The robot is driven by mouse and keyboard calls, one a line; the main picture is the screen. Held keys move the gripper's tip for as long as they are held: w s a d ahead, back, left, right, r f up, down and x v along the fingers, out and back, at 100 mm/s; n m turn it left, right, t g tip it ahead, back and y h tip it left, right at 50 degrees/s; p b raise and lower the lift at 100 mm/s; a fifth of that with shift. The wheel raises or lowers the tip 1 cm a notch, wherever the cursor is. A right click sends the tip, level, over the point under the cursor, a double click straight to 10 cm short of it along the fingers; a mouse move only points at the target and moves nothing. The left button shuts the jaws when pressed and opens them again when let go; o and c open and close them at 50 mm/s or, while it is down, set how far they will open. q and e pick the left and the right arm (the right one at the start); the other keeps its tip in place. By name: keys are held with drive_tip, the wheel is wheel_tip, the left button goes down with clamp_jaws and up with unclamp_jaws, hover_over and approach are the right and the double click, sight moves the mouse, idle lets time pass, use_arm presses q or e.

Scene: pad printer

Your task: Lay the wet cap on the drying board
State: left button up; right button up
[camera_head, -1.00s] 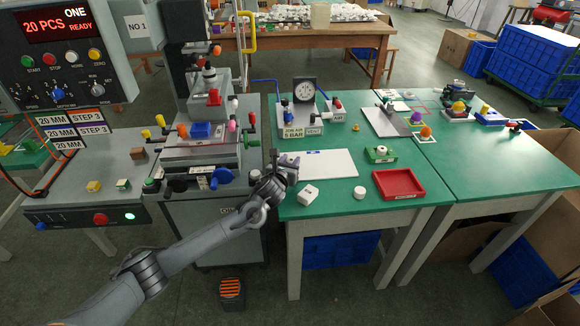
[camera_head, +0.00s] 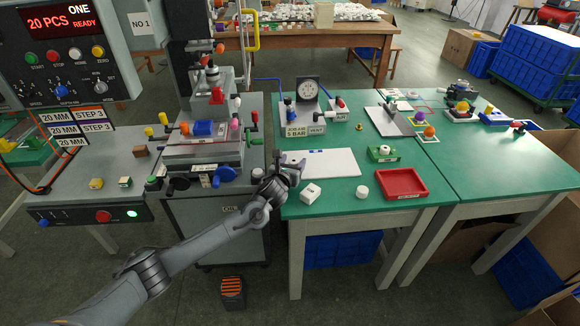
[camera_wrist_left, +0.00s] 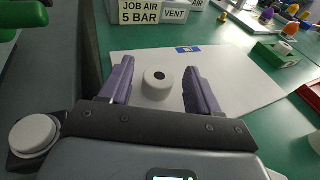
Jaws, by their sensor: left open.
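The drying board is a flat white board (camera_head: 335,163) with a blue "WET" label at its back edge, on the green table. In the left wrist view a white round cap (camera_wrist_left: 157,88) with a dark mark on top is over the board (camera_wrist_left: 225,82), between my fingers. My left gripper (camera_head: 290,168) is at the board's left edge in the head view. In the left wrist view the gripper (camera_wrist_left: 158,86) is open, with a finger on each side of the cap and visible gaps. The cap is hidden or too small to make out in the head view. My right gripper is not in view.
A white block (camera_head: 311,192) and a white round piece (camera_head: 361,191) stand in front of the board. A red tray (camera_head: 402,184) and a green fixture (camera_head: 383,153) lie to its right. The air unit (camera_head: 306,112) stands behind it. The pad printer (camera_head: 202,148) is to the left.

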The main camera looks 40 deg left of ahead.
use_arm(q)
drive_tip(key=shift+s+d+r+p, duration=0.2)
drive_tip(key=shift+s+r+p, duration=0.15)
drive_tip(key=shift+s, duration=0.15)
drive_tip(key=p+v, duration=0.3)
drive_tip(key=v, duration=0.6)
drive_tip(key=shift+s+d, duration=0.15)
drive_tip(key=shift+s, duration=0.1)
drive_tip(key=shift+s+d+r+p, duration=0.1)
drive_tip(key=shift+s+d+p, duration=0.2)
drive_tip(key=shift+s, duration=0.3)
